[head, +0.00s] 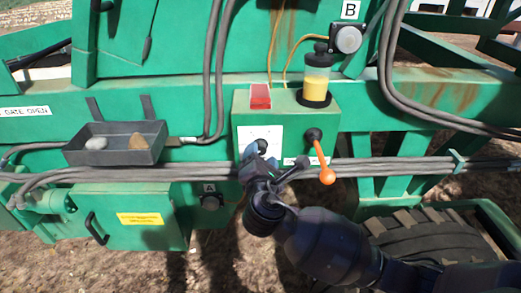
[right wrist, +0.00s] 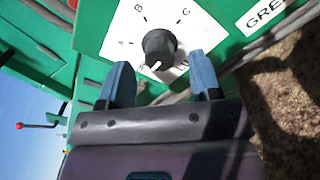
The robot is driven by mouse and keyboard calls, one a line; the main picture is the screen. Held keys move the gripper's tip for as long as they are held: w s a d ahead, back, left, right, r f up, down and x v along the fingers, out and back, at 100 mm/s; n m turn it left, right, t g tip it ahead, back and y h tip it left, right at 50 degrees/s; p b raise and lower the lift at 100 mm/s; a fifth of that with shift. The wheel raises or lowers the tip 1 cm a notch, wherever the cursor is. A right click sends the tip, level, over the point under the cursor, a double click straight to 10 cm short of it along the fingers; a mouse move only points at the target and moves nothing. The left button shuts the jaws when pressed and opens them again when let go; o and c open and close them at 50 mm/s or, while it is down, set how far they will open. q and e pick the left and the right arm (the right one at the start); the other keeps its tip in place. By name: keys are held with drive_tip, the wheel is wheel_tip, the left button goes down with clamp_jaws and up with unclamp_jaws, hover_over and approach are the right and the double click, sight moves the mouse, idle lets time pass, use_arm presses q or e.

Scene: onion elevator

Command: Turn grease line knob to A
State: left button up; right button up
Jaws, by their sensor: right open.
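The grease line knob (right wrist: 159,46) is a black round knob on a white dial plate (right wrist: 196,36) marked A, B and C. A white mark at its lower edge in the right wrist view points away from these letters. In the head view the dial plate (head: 258,134) is on the green box, with the knob (head: 261,145) just above my right gripper (head: 257,165). My right gripper, also in the right wrist view (right wrist: 162,80), is open, its blue fingers apart, one on each side below the knob, with nothing between them. My left gripper is not in view.
An orange-tipped lever (head: 321,160) stands right of the dial. A red lamp (head: 260,96) and a yellow grease reservoir (head: 316,82) sit on top of the box. Cables (head: 400,165) run across the green frame. A tray (head: 115,155) with stones is at left.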

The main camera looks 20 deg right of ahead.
sight(263, 144)
drive_tip(key=shift+x, duration=1.35)
drive_tip(key=c, duration=0.9)
